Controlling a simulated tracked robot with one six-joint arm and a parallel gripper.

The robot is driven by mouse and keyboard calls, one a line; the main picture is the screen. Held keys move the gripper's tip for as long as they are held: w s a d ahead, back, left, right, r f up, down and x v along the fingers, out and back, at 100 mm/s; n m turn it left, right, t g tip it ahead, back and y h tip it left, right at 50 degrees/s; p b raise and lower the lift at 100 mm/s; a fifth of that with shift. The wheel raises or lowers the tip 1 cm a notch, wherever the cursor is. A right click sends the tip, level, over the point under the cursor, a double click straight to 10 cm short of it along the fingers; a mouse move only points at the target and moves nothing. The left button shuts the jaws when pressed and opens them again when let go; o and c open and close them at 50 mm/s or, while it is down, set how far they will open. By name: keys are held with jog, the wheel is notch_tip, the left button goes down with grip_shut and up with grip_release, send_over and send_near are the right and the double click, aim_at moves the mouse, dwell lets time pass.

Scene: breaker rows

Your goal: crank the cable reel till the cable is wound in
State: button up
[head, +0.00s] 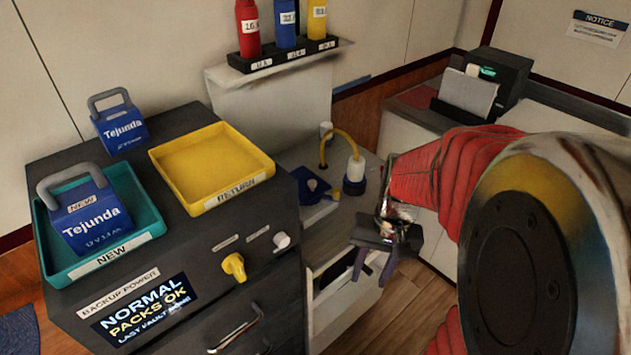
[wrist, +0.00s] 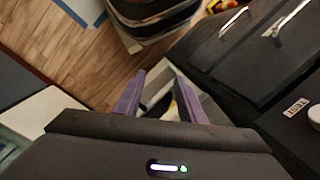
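My gripper (head: 371,275) hangs in front of the counter, fingers pointing down. In the wrist view its two purple fingers (wrist: 158,82) are apart with nothing held between them. No cable reel or crank is clearly recognisable. A yellow cable (head: 345,137) arches over the counter to a white and blue fitting (head: 355,172). Whether these belong to the reel I cannot tell. My arm covers much of the right side in the head view.
A dark cabinet (head: 215,265) at left has a yellow knob (head: 234,266) and drawer handles. On it are a yellow RETURN tray (head: 212,193), a teal NEW tray (head: 152,232) and blue Tejunda packs (head: 92,218). A printer (head: 490,75) stands back right. Wooden floor shows below.

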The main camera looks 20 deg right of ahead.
jog(key=s+d+f+m+y, duration=0.1)
jog(key=d+f+m+y, duration=0.2)
jog(key=f, duration=0.4)
jog(key=s+d+f+m+y, duration=0.1)
jog(key=d+f+m+y, duration=0.1)
jog(key=f+m+y, duration=0.35)
jog(key=m+t+h, duration=0.4)
jog(key=m+t, duration=1)
jog(key=t, duration=0.3)
send_near(368, 271)
jog(key=s+d+f, duration=0.2)
jog(key=s, duration=0.1)
jog(key=shift+a+r+n, duration=0.15)
jog(key=shift+r+n, duration=0.1)
jog(key=shift+w, duration=0.15)
jog(key=shift+x, duration=6.8)
jog(key=shift+c, duration=0.2)
